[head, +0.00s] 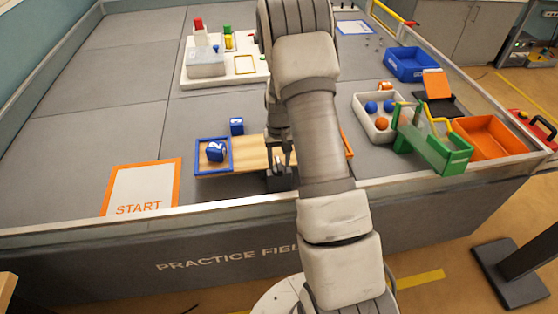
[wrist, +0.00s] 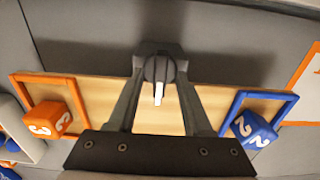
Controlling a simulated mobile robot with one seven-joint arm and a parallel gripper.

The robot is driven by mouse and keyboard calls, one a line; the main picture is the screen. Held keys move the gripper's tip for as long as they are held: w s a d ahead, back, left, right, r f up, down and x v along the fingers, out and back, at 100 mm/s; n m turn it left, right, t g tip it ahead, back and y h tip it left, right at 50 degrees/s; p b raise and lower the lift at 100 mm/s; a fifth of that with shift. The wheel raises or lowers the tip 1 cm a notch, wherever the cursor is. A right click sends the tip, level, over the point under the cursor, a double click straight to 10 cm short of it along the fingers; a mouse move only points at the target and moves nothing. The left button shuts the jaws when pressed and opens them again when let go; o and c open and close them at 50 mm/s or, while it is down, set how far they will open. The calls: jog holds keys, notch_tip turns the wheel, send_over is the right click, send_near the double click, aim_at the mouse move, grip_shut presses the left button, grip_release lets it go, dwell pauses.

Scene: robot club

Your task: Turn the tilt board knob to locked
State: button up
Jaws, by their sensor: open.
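The tilt board (head: 250,157) is a light wood plank with a blue-framed end (head: 197,152) and an orange-framed end, mostly behind my arm in the head view. Both ends show in the wrist view, where the board (wrist: 215,103) runs across. The knob (wrist: 158,70) is dark and round with a white pointer, on a dark mount (head: 279,180) at the board's near edge. The pointer points down in the wrist view. My gripper (wrist: 160,88) is open, its fingers on either side of the knob; contact cannot be told. No lock marking is readable.
A blue cube marked 2 (head: 215,151) sits in the blue frame, an orange cube marked 3 (wrist: 50,119) in the orange one. Another blue cube (head: 236,126) stands behind the board. A white tray with balls (head: 362,104) and a green stand (head: 435,152) are right.

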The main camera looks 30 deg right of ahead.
notch_tip(320, 180, up, 17)
jog(key=p, duration=0.2)
jog(key=shift+r, duration=0.2)
dwell(0.5)
notch_tip(320, 180, up, 8)
jog(key=t+p, duration=0.1)
send_over(279, 164)
jog(key=s+a, duration=0.3)
jog(key=a, duration=0.1)
jog(key=s+a+r+n+t+p, duration=0.2)
jog(key=s+a+r, duration=0.3)
jog(key=s+r, duration=0.3)
jog(key=s+a+r+n+t+p, duration=0.1)
jog(key=s+a+r, duration=0.4)
jog(key=s, duration=0.9)
jog(key=shift+r+t+p, duration=0.55)
jog(key=shift+r+t, duration=0.1)
jog(key=shift+t, duration=0.15)
